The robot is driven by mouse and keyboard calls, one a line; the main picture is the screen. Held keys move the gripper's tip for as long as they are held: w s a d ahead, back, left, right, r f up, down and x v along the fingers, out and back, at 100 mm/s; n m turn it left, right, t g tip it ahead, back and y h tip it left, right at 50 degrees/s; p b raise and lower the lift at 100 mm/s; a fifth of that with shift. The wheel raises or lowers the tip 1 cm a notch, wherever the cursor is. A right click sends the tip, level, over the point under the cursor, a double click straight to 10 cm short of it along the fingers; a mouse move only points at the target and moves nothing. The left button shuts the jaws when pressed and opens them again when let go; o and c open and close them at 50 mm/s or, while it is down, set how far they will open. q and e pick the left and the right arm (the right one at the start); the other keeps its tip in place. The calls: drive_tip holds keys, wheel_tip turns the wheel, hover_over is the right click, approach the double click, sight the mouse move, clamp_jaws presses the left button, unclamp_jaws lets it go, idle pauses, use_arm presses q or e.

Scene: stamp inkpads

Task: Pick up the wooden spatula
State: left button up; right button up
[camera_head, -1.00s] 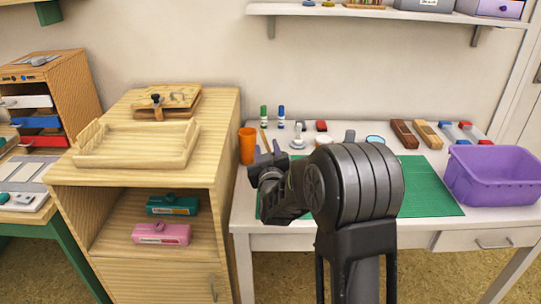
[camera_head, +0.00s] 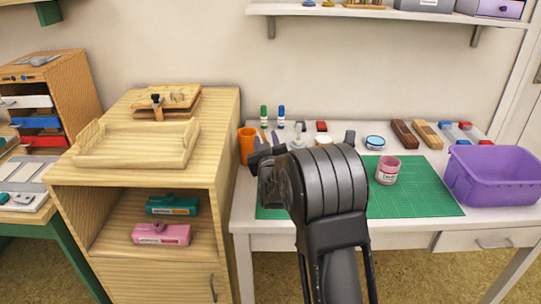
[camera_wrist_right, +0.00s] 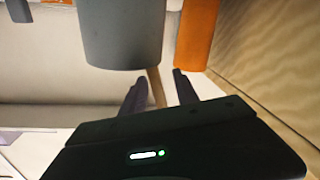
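The wooden spatula shows in the right wrist view as a thin tan stick (camera_wrist_right: 156,88), its far part running up behind a grey cylinder. My right gripper (camera_wrist_right: 158,84) is open, with one dark finger on each side of the stick. I see a gap on both sides and no grip on it. In the head view my right gripper (camera_head: 268,138) is at the back left of the white table, beside the orange cup (camera_head: 246,146). The spatula cannot be made out there behind the gripper and arm. My left gripper is not in view.
The orange cup also stands close to the fingers in the wrist view (camera_wrist_right: 197,32), beside the grey cylinder (camera_wrist_right: 121,32). A wooden cabinet (camera_head: 226,150) borders the table's left. A pink jar (camera_head: 388,170) stands on the green mat (camera_head: 430,190); a purple bin (camera_head: 492,178) is at right.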

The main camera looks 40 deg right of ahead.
drive_tip(key=shift+c, duration=0.6)
clamp_jaws()
